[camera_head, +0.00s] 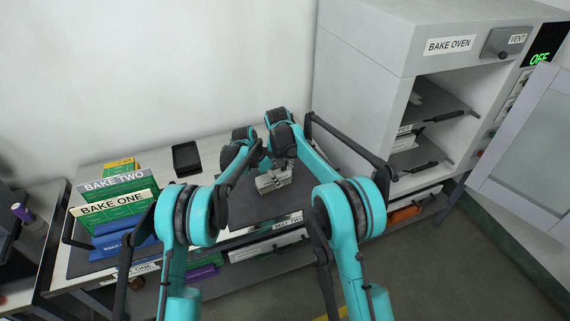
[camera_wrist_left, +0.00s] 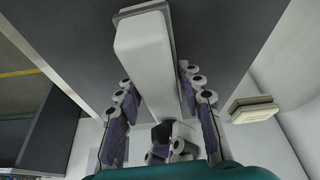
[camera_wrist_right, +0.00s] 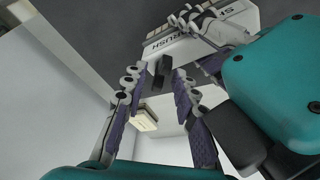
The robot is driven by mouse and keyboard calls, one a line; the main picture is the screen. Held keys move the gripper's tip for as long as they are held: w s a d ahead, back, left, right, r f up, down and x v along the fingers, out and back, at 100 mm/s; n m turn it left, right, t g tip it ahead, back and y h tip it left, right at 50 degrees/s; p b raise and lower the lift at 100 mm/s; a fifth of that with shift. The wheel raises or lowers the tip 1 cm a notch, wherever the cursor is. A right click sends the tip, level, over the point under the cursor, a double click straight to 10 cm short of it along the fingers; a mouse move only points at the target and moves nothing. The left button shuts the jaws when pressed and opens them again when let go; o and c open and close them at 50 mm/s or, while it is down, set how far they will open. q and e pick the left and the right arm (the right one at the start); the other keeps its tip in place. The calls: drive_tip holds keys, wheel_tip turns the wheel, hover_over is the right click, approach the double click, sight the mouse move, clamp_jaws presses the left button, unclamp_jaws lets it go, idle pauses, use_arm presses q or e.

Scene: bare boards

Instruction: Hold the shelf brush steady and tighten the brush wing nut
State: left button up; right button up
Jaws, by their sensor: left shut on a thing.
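The shelf brush (camera_head: 273,181) is a pale block with dark lettering, over the dark board in the head view. In the left wrist view its long white body (camera_wrist_left: 146,48) lies between the fingers of my left gripper (camera_wrist_left: 155,78), which is shut on it. In the right wrist view its label partly reads "BRUSH", and the left fingers show at its far end. The dark wing nut (camera_wrist_right: 163,72) sticks out from the brush's near end. My right gripper (camera_wrist_right: 155,77) is open, its fingertips on either side of the wing nut. Contact there cannot be told.
The bake oven (camera_head: 387,62) stands at the right, its door (camera_head: 530,150) open. The dark board (camera_head: 245,208) lies on the bench below my grippers. Trays hang below the bench.

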drive_tip(key=o, duration=0.3)
drive_tip(key=shift+a, duration=0.2)
